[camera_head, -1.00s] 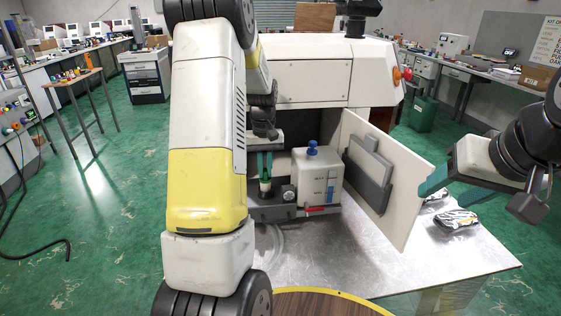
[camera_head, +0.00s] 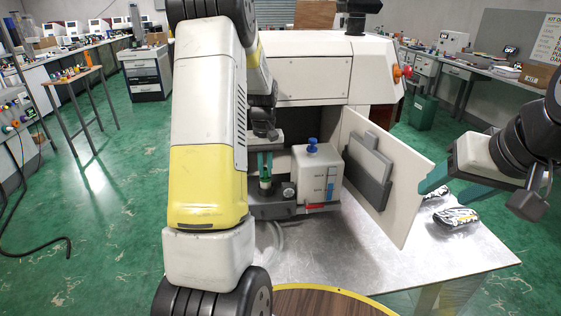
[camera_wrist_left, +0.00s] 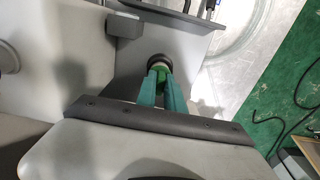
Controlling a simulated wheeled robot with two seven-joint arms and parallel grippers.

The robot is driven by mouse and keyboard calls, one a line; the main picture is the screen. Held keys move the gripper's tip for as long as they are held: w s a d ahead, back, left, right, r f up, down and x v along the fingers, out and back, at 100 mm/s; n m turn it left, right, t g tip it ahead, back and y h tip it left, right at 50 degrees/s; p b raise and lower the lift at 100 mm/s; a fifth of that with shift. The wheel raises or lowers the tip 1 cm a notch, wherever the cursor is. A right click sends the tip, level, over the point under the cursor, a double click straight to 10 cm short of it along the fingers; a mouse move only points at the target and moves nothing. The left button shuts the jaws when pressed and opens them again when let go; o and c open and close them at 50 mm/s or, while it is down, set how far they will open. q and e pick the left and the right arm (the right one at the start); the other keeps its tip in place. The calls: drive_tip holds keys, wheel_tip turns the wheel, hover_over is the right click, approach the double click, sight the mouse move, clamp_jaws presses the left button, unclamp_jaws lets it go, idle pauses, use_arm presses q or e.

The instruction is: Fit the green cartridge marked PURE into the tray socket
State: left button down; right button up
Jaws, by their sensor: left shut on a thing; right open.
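My left gripper (camera_head: 265,170) reaches down into the open front of the machine, its teal fingers shut on the green cartridge (camera_head: 265,182). The cartridge is upright above the left part of the grey tray (camera_head: 270,212). In the left wrist view the fingers (camera_wrist_left: 160,80) close around the green cartridge (camera_wrist_left: 161,70), beside a dark ring at its far end. The PURE mark cannot be read. The socket is mostly hidden, so I cannot tell how deep the cartridge sits. My right gripper (camera_head: 444,192) is open, by the edge of the machine's open door (camera_head: 413,205).
A white tank (camera_head: 318,180) with a blue knob stands on the tray, right of the cartridge. A round knob (camera_head: 288,191) sits between them. Wrapped packages (camera_head: 456,217) lie on the metal table (camera_head: 350,262) behind the door. The table's front middle is clear.

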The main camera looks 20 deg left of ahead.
use_arm(q)
drive_tip(key=shift+s+f, duration=0.25)
drive_tip(key=shift+f, duration=0.3)
idle(0.4)
drive_tip(key=c, duration=1.4)
unclamp_jaws()
drive_tip(key=c, duration=0.4)
drive_tip(key=o, duration=0.4)
drive_tip(key=shift+w+r, duration=0.2)
drive_tip(key=shift+r, duration=3)
drive_tip(key=shift+r, duration=0.1)
